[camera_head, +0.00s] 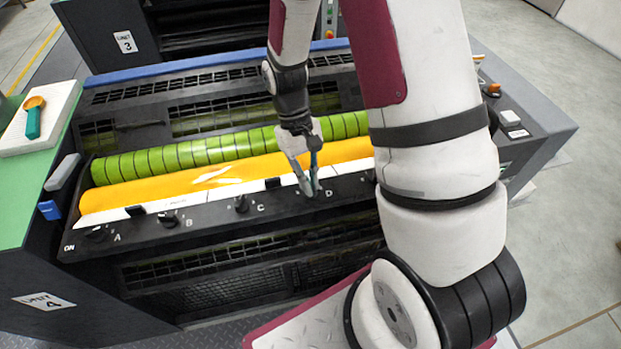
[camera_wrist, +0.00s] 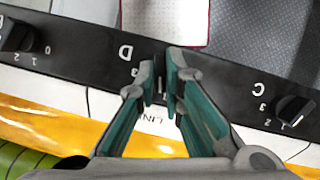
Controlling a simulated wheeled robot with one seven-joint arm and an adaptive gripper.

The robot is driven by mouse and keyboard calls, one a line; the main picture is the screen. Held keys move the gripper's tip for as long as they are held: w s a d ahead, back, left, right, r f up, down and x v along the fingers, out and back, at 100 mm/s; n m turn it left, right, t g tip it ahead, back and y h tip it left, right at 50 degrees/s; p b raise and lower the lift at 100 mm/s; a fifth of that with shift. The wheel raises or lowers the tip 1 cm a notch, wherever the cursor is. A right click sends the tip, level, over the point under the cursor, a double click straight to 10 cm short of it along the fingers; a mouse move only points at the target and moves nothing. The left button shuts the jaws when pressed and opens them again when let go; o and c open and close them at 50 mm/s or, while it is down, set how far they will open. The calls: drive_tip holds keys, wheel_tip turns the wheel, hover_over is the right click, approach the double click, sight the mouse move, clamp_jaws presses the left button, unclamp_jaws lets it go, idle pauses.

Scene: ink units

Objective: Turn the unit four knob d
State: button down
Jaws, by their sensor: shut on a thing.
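The unit four press (camera_head: 43,301) has a black front rail (camera_head: 205,223) with a row of knobs marked by letters. My gripper (camera_head: 309,191) is at the rail just left of the letter D. In the wrist view my gripper's fingertips (camera_wrist: 161,78) stand on both sides of the dark knob D (camera_wrist: 161,88) and are shut on it. The fingers hide most of the knob, so its pointer cannot be read. Knob C (camera_head: 241,203) is to the left and also shows in the wrist view (camera_wrist: 295,108). Its number scale is partly visible there.
A yellow roller (camera_head: 190,187) and a green roller (camera_head: 185,157) lie behind the rail. A white tray (camera_head: 55,126) with an orange and green tool is at the left. Another knob (camera_wrist: 17,37) shows at the wrist view's left. My arm covers the rail's right part.

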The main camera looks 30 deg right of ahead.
drive_tip(key=shift+s+a+f+n+h, duration=0.1)
drive_tip(key=shift+s+n+h, duration=0.15)
drive_tip(key=shift+n, duration=0.55)
drive_tip(key=c, duration=1.7)
unclamp_jaws()
drive_tip(key=shift+w, duration=0.1)
drive_tip(key=shift+w+r, duration=0.2)
drive_tip(key=shift+r, duration=0.1)
drive_tip(key=v, duration=1.1)
drive_tip(key=shift+r, duration=0.2)
drive_tip(key=shift+a, duration=0.1)
